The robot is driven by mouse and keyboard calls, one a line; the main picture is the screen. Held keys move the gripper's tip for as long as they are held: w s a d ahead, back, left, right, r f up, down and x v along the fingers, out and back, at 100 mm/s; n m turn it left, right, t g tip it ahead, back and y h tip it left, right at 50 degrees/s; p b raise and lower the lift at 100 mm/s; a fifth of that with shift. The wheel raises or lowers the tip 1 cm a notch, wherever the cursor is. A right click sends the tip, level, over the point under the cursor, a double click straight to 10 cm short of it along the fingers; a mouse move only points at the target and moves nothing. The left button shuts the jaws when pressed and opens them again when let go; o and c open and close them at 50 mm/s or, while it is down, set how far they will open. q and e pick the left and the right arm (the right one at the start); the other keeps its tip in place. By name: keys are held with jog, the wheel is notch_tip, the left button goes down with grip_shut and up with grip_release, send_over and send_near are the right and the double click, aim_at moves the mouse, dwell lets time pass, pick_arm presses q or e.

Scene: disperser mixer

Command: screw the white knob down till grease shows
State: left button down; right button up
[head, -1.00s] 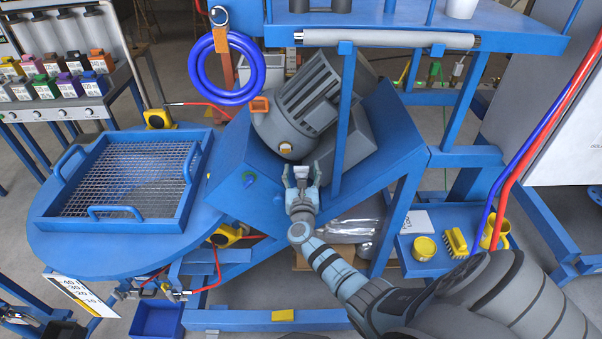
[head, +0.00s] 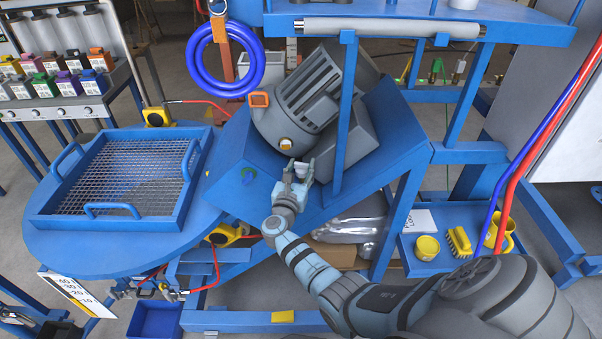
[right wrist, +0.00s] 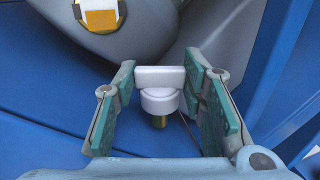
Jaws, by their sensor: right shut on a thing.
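The white knob (right wrist: 160,85) shows in the right wrist view, with a flat bar on top of a round collar and a brass threaded stem below. It also shows small in the head view (head: 300,170), in front of the grey motor. My right gripper (head: 299,168) is shut on the knob. In the wrist view its teal finger pads (right wrist: 165,92) stand on either side of the bar. No grease can be made out around the stem. My left gripper is not in view.
The grey motor (head: 303,105) sits just behind the knob on a sloped blue housing (head: 385,165). A blue post (head: 345,120) stands right of my gripper. A mesh tray (head: 125,180) lies left. A blue shelf (head: 440,245) holds a yellow tin (head: 427,247) and brush (head: 459,241).

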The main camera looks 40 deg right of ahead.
jog(key=m+g+h+b, duration=0.1)
jog(key=b, duration=0.1)
jog(key=m+g+h+b, duration=0.1)
jog(key=g, duration=0.1)
jog(key=shift+w+a+f+b, duration=0.15)
jog(key=shift+f+b, duration=0.15)
jog(key=shift+b, duration=0.05)
jog(key=shift+r+m+g+h+b, duration=0.2)
jog(key=shift+m+g+h+b, duration=0.1)
jog(key=shift+m+g+b, duration=0.45)
jog(key=o, duration=1.2)
jog(key=shift+c, duration=0.2)
jog(key=shift+r, duration=0.1)
